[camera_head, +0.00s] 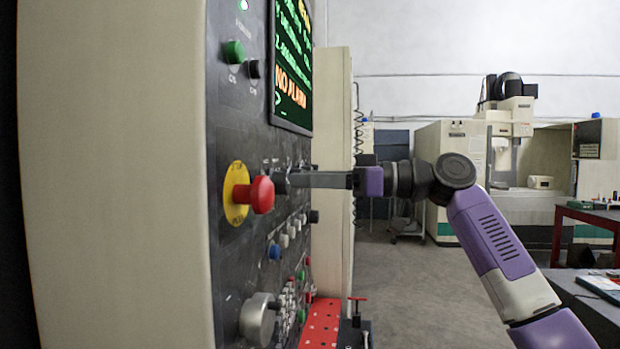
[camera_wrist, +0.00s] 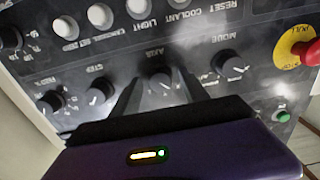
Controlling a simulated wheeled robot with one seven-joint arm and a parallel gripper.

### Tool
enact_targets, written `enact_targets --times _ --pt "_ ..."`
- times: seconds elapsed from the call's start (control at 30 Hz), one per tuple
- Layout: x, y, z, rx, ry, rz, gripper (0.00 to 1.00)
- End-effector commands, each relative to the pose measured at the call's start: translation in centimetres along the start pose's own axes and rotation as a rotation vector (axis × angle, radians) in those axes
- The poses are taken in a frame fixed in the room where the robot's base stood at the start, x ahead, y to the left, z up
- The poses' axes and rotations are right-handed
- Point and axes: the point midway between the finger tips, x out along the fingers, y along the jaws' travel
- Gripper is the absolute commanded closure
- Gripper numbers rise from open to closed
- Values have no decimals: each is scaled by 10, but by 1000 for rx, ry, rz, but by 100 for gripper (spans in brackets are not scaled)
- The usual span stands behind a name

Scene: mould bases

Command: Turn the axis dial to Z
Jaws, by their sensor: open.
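The axis dial (camera_wrist: 160,80) is a round dark knob with a pale pointer mark, on the black control panel in the wrist view. The AXIS label beside it is upside down, and the position letters are too small to read. My gripper (camera_wrist: 159,77) is open, with one finger on each side of this dial; I cannot tell whether they touch it. In the head view my gripper (camera_head: 297,180) reaches left to the panel, its fingertips by a dark knob (camera_head: 281,182). The axis dial cannot be told apart there.
The mode dial (camera_wrist: 232,66) and step dial (camera_wrist: 100,91) flank the axis dial closely. A red emergency stop (camera_head: 262,195) on a yellow disc protrudes nearby. A screen (camera_head: 292,65) is above, and a silver handwheel (camera_head: 258,320) below. The floor right of the panel is open.

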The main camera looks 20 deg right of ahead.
Motion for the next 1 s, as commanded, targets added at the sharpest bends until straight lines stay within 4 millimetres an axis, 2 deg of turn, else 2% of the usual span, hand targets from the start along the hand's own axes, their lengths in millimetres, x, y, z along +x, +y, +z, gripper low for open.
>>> enact_targets --times 0.07,0.33,0.67,1.0 --pt "0 0 0 0 0 0 47" --pt "0 0 0 0 0 0 100" --pt "0 0 -1 33 1 -2 100" --pt "0 -1 -3 246 1 -2 100"
